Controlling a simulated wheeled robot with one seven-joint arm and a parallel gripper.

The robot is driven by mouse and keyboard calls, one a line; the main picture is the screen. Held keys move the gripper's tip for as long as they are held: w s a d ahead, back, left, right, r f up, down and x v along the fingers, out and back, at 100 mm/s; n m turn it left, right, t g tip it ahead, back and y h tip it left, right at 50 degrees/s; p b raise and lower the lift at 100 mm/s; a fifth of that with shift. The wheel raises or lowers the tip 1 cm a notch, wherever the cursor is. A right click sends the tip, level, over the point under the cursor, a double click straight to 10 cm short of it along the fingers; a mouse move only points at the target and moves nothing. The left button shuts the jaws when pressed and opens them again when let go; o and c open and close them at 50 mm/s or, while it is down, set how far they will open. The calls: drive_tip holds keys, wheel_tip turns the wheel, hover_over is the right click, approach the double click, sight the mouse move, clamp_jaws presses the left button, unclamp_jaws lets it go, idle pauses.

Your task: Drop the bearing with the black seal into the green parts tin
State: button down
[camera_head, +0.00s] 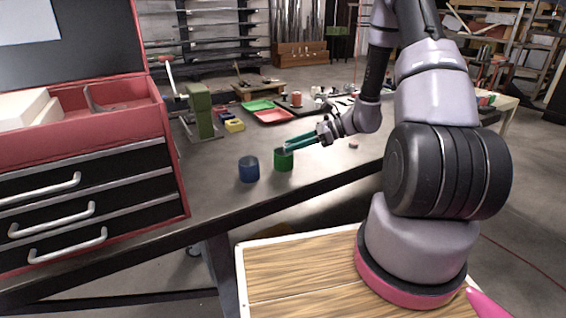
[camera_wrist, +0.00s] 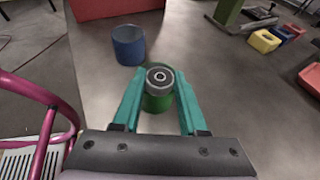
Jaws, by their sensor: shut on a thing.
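The green parts tin (camera_head: 284,160) stands on the workbench near its front edge. My gripper (camera_head: 288,148) is right above the tin's mouth. In the wrist view its teal fingers (camera_wrist: 159,80) are shut on a bearing (camera_wrist: 159,77) with a dark ring around a bright bore. The bearing is held over the green tin (camera_wrist: 158,102) and hides much of its opening. From this angle I cannot tell whether the bearing is above the rim or slightly inside it.
A blue tin (camera_head: 249,169) stands just left of the green one; it also shows in the wrist view (camera_wrist: 129,45). A red tool chest (camera_head: 165,135) is at the left. Green and red trays (camera_head: 272,116) and small bins lie farther back. Bench to the right of the tin is mostly clear.

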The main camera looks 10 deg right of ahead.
drive_tip(key=shift+f, duration=0.1)
drive_tip(key=shift+c, duration=1.8)
unclamp_jaws()
drive_tip(key=v, duration=1.1)
drive_tip(key=s+a+r+n+t+h, duration=0.1)
drive_tip(key=s+a+r+n+h, duration=0.1)
drive_tip(key=s+r+n, duration=0.3)
drive_tip(key=s+a+r+n+t+h, duration=0.1)
drive_tip(key=s+r+n+h, duration=0.4)
drive_tip(key=r, duration=0.9)
drive_tip(key=s+a+r+n+t+h, duration=0.2)
drive_tip(key=s+r+n+h, duration=0.2)
drive_tip(key=s+r, duration=0.5)
drive_tip(key=shift+s+a+r+n, duration=0.2)
drive_tip(key=shift+s+a+n, duration=0.2)
drive_tip(key=shift+n, duration=0.7)
